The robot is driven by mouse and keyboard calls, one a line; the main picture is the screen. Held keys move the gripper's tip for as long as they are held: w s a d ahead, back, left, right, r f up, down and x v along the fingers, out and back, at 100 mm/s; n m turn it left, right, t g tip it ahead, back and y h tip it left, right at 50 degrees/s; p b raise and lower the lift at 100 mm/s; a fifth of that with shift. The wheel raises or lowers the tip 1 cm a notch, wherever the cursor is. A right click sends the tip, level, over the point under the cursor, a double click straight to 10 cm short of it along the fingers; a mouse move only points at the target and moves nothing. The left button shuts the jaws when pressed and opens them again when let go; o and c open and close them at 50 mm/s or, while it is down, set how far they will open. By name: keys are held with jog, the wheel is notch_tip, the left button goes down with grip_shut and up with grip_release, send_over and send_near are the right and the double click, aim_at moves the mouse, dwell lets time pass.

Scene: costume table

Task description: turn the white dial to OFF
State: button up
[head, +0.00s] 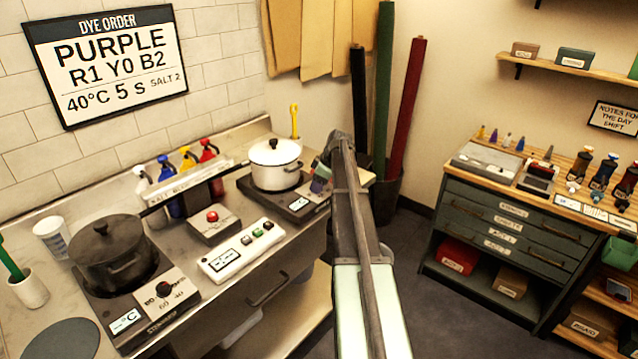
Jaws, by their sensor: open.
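My gripper (319,183) is open, at the right end of the counter by this hotplate. Its fingertips are small and partly hidden, so I cannot tell whether it touches anything. No dial shows clearly on the right hotplate.
A dark pot (110,252) stands on the left hotplate and a white pot (274,165) on the right one. Between them are a red-button box (213,222), a white control panel (240,250) and several coloured bottles. Fabric rolls (403,110) stand behind my arm.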

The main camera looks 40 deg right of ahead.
jog(key=p+v, duration=1)
jog(key=shift+s+r, duration=0.2)
jog(key=shift+r, duration=0.15)
jog(key=shift+d, duration=0.15)
